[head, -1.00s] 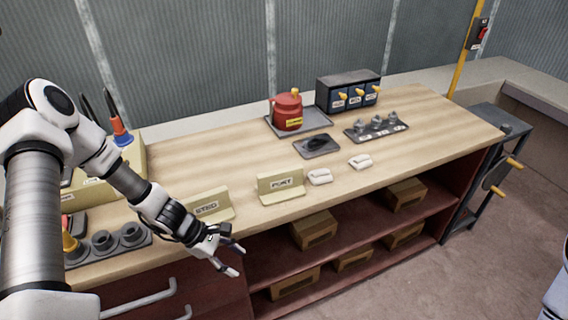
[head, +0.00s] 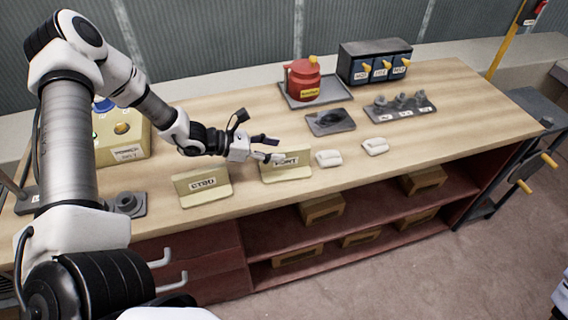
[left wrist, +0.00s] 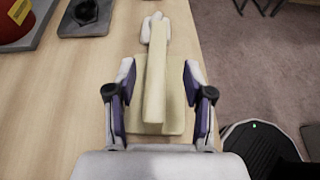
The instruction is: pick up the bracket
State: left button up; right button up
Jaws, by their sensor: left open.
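Two cream L-shaped brackets stand near the front edge of the workbench. One is labelled PORT (head: 288,170) and the other, to its left, STBD (head: 203,187). My left gripper (head: 270,149) is open at the PORT bracket, its fingers partly covering the label's top in the head view. In the left wrist view, the PORT bracket's upright wall (left wrist: 157,85) lies between the two open fingers, with a gap on each side. Its base plate shows below, to both sides of the wall.
Two small white pieces (head: 329,158) lie right of the PORT bracket. The bench's right end is clear.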

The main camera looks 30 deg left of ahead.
aim_at(284, 150)
pick_arm(q)
jog(key=x, duration=0.3)
jog(key=shift+w+f, duration=0.2)
jog(key=shift+f, duration=0.05)
jog(key=shift+w+d, duration=0.15)
jog(key=shift+d, duration=0.05)
jog(key=shift+s+r, duration=0.2)
jog(key=shift+s, duration=0.1)
jog(key=shift+a, duration=0.1)
grip_shut()
